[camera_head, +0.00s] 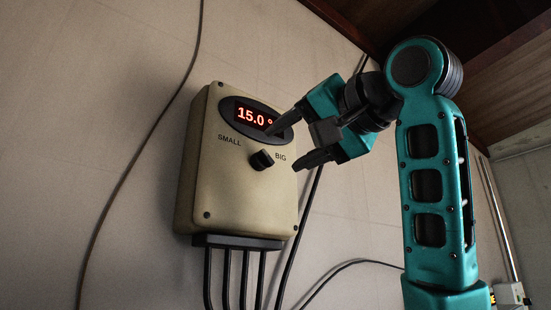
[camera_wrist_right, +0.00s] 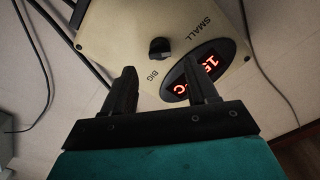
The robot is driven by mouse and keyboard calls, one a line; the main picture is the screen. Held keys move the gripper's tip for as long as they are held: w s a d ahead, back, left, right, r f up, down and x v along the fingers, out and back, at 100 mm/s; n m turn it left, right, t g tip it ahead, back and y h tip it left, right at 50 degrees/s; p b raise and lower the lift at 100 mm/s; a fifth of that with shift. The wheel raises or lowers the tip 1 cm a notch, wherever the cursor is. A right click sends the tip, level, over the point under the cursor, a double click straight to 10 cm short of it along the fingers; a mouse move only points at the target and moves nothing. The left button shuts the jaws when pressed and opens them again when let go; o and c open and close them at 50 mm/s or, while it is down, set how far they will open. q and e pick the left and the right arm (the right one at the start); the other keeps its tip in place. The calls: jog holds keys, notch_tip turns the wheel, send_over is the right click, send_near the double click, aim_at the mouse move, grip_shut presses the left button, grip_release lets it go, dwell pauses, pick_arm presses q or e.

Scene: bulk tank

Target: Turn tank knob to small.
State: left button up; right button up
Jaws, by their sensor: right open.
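The control box (camera_head: 225,190) is beige and mounted on the wall, with a red lit display (camera_head: 257,117) reading 15.0. Below the display is a small black knob (camera_head: 262,160), between the labels SMALL on its left and BIG on its right. The knob also shows in the right wrist view (camera_wrist_right: 160,47), beyond the fingertips. My right gripper (camera_head: 285,148) is open and empty, in front of the box's right side, its upper finger overlapping the display's right end. In the wrist view the fingers (camera_wrist_right: 162,78) stand apart, short of the knob. My left gripper is not in view.
Several black cables (camera_head: 243,272) run down from the box's underside. A loose cable (camera_head: 145,150) hangs on the wall to the left.

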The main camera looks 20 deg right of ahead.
jog(key=b+v, duration=0.1)
jog(key=v, duration=0.6)
dwell(0.4)
